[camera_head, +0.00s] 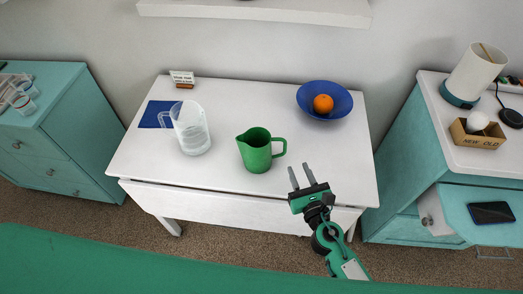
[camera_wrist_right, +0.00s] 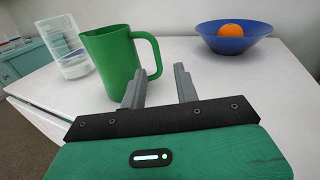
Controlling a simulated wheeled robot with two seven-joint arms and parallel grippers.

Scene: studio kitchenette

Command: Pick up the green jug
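The green jug (camera_head: 256,152) stands upright near the middle of the white table, with its handle to the right and its spout to the left. It also shows in the right wrist view (camera_wrist_right: 112,60), with its handle (camera_wrist_right: 153,52) on the right side. My right gripper (camera_head: 301,177) is open and empty, to the right of the jug and nearer the table's front edge. In the wrist view its fingers (camera_wrist_right: 161,88) are apart, just in front of and right of the jug, not visibly gripping it. My left gripper is not in view.
A clear jug (camera_head: 190,130) stands left of the green jug. A blue bowl (camera_head: 340,106) with an orange (camera_head: 323,103) is at the table's back right. A small sign (camera_head: 182,79) is at the back left. An open drawer with a phone (camera_head: 491,212) juts out at the right.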

